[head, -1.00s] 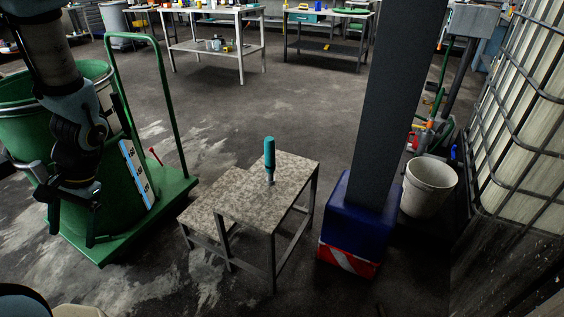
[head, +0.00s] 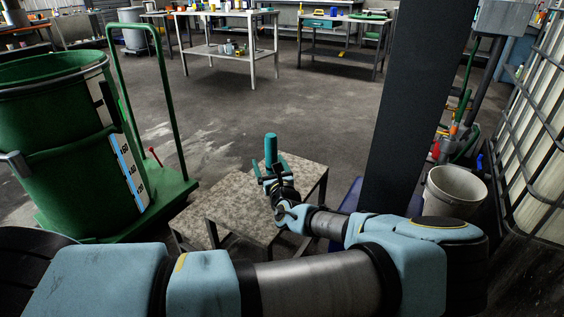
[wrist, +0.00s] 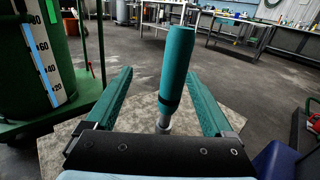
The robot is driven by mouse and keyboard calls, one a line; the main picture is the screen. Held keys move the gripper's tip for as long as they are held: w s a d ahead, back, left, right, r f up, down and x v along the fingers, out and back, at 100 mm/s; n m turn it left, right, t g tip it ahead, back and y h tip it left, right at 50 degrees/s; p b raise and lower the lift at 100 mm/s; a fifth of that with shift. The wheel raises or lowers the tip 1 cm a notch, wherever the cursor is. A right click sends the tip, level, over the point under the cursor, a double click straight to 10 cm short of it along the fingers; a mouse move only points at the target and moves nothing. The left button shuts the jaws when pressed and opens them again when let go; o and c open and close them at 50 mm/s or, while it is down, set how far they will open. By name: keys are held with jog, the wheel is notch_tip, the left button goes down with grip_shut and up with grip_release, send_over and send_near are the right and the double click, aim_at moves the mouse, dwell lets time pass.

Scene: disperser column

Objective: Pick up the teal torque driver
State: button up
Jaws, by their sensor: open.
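The teal torque driver (head: 270,150) stands upright on the speckled top of a small step table (head: 228,205). In the wrist view the driver (wrist: 177,68) rises between the two teal fingers of my open gripper (wrist: 160,100), a little nearer the right finger. I see no finger touching it, and it seems to stand at or just past the fingertips. In the head view my gripper (head: 271,177) is at the driver, and my arm hides the driver's lower part and part of the table.
A green drum (head: 60,135) on a green cart stands to the left. A dark column (head: 405,110) rises right of the table, with a pale bucket (head: 452,192) beyond it. Workbenches (head: 222,45) stand at the back. The floor behind the table is clear.

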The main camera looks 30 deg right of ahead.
aim_at(272, 154)
jog(key=shift+s+d+f+m+h, duration=0.1)
jog(key=shift+s+d+m+h, duration=0.1)
jog(key=shift+d, duration=0.2)
jog(key=shift+s+d+f+m+h, duration=0.1)
jog(key=shift+d+m, duration=0.1)
jog(key=shift+d, duration=0.2)
jog(key=x, duration=0.4)
jog(key=shift+w+d, duration=0.2)
jog(key=shift+w, duration=0.1)
jog(key=shift+r+b+x, duration=0.2)
jog(key=shift+b+x, duration=0.4)
jog(key=shift+x, duration=2.35)
jog(key=shift+d, duration=0.2)
jog(key=shift+c, duration=0.4)
jog(key=shift+r, duration=0.1)
grip_shut()
